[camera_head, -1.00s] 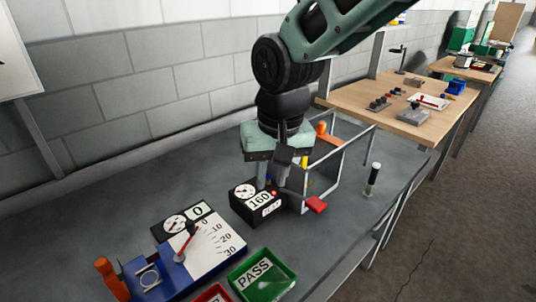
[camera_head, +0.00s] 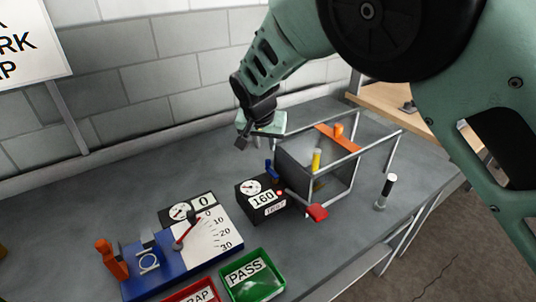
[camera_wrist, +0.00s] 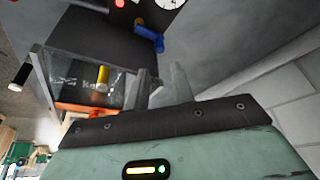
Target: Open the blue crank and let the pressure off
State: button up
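The blue crank (camera_head: 271,170) stands at the back of the black gauge box (camera_head: 262,203). The box's display reads 160 and a red light shows on it. The crank also shows near the top of the wrist view (camera_wrist: 150,38). My gripper (camera_head: 241,143) is raised behind and left of the crank, apart from it. In the wrist view its fingers (camera_wrist: 160,72) look parted with nothing between them.
A framed cage (camera_head: 357,157) with an orange bar (camera_head: 335,137) and a yellow cylinder (camera_head: 316,160) stands right of the crank.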

aim_at(268, 160)
jog(key=p+x, duration=0.2)
jog(key=x, duration=0.7)
grip_shut()
